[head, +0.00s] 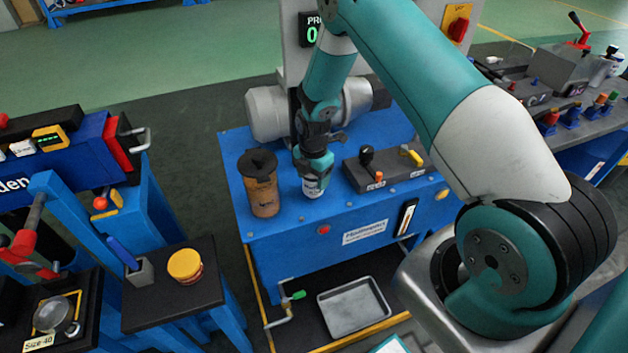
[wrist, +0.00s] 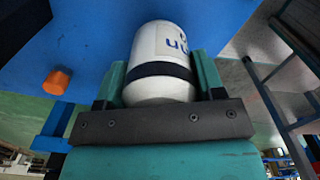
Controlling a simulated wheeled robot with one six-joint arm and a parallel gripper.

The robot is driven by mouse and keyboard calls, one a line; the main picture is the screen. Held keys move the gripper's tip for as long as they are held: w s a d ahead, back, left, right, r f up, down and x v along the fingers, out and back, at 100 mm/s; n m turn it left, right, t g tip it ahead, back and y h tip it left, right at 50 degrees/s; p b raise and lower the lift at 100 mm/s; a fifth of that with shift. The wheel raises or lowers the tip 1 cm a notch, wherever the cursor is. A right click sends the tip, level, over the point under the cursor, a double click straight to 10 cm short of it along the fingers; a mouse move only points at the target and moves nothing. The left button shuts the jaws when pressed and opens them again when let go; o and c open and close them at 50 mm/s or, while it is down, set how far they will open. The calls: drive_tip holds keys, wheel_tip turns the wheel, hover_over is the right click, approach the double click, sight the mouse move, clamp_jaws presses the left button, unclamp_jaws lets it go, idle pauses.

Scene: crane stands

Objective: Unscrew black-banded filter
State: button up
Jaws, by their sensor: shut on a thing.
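The black-banded filter (head: 312,187) is a white canister, seen below my gripper (head: 315,162) at the blue bench in the head view. In the wrist view the white filter (wrist: 163,50) has a dark band round it and dark blue lettering. The two teal fingers of my gripper (wrist: 160,85) are on either side of it, shut on it. In the head view the gripper hides the filter's upper part. I cannot tell whether its lower end touches the bench top.
A brown cylinder with a black top (head: 262,188) stands left of the filter on the blue bench (head: 240,160). A dark control box (head: 390,170) with knobs is close on the right. A grey motor housing (head: 268,112) is behind. A metal tray (head: 354,305) lies below.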

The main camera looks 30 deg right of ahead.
drive_tip(key=shift+n, duration=1)
drive_tip(key=n, duration=0.5)
drive_tip(key=o, duration=1.6)
drive_tip(key=shift+c, duration=0.6)
